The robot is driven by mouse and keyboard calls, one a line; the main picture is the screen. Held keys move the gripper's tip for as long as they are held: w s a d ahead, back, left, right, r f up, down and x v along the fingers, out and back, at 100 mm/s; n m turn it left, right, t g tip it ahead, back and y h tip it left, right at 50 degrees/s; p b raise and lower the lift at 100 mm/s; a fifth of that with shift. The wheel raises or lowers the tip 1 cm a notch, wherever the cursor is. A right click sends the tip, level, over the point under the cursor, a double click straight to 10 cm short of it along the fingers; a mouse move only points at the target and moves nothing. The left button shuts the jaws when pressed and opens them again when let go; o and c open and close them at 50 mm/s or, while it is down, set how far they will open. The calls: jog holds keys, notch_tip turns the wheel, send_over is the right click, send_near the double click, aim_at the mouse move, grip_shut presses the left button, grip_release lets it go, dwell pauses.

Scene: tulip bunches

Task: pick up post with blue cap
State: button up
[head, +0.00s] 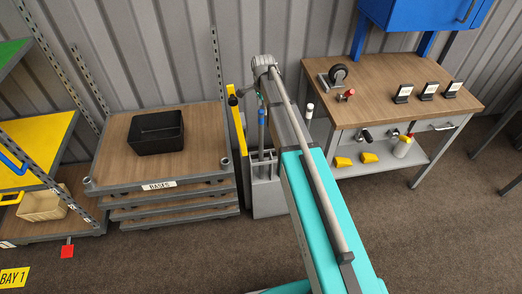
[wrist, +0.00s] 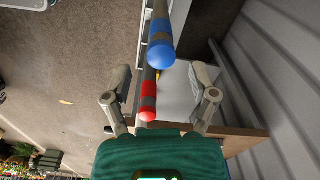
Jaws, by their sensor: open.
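In the wrist view, the post with the blue cap (wrist: 161,52) is grey with blue bands, and its rounded blue end points toward the camera. A red-capped post (wrist: 149,100) with red and grey bands shows just below it, nearer my gripper. My gripper (wrist: 162,84) is open, with one finger on each side of the two posts; nothing is held. In the head view, a post with blue on it (head: 262,122) rises from a grey holder (head: 268,198), partly hidden by my arm. My gripper is hard to make out there.
A white-topped post (head: 309,112) and a yellow upright (head: 237,118) stand close to my arm. A wooden rack with a black bin (head: 156,132) is at left. A workbench (head: 390,75) with a caster and black stands is at right. Open floor lies in front.

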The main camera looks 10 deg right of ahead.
aim_at(261, 117)
jog(key=f+b, duration=0.3)
jog(key=shift+a+f, duration=0.1)
jog(key=shift+a, duration=0.3)
jog(key=shift+f+b, duration=1.05)
jog(key=shift+b, duration=0.05)
grip_shut()
